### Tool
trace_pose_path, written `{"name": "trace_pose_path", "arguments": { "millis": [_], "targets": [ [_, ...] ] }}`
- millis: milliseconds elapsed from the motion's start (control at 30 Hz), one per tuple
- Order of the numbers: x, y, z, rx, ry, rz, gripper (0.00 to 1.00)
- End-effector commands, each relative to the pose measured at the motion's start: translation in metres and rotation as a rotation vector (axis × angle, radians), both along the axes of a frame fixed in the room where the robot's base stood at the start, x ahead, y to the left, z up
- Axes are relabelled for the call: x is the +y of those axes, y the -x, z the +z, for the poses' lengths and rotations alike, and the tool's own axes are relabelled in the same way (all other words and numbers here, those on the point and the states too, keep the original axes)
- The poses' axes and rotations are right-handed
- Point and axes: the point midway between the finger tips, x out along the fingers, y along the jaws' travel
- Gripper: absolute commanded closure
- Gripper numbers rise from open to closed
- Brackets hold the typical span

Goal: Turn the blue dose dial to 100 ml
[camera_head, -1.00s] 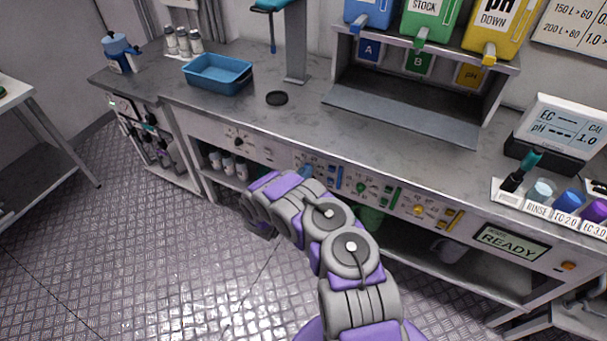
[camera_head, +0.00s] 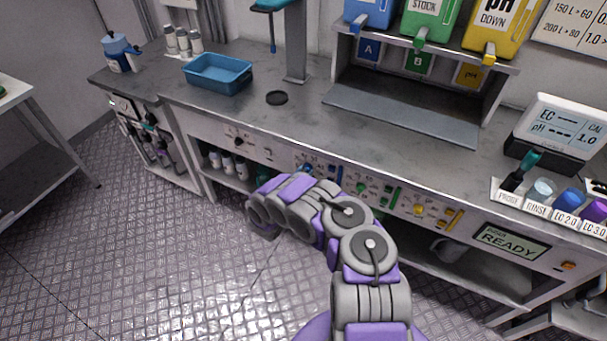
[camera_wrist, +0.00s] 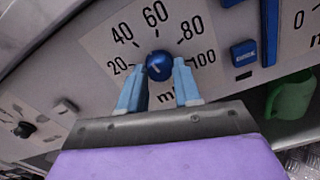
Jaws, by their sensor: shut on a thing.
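The blue dose dial (camera_wrist: 159,66) is a round knob on the sloped panel in the wrist view. A printed scale around it reads 20, 40, 60, 80 and 100, with "ml" partly covered below. My gripper (camera_wrist: 160,74) has one light-blue finger on each side of the dial, shut on it. The dial has a short pale mark on its face; I cannot tell exactly which number it points to. In the head view my arm hides the gripper, and I cannot make out the dial clearly.
Right of the dial are a blue button (camera_wrist: 243,53) and a blue bar (camera_wrist: 269,30). A green jug (camera_wrist: 291,97) stands below the panel at the right. A black knob (camera_wrist: 24,129) is at the lower left. A blue tray (camera_head: 218,87) sits on the bench top.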

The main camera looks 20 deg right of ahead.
Motion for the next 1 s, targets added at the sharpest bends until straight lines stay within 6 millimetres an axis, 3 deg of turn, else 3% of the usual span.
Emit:
{"name": "trace_pose_path", "arguments": {
  "millis": [1000],
  "targets": [
    [-0.001, 0.0001, -0.0011, -0.758, -0.595, -0.001, 0.97]
  ]
}}
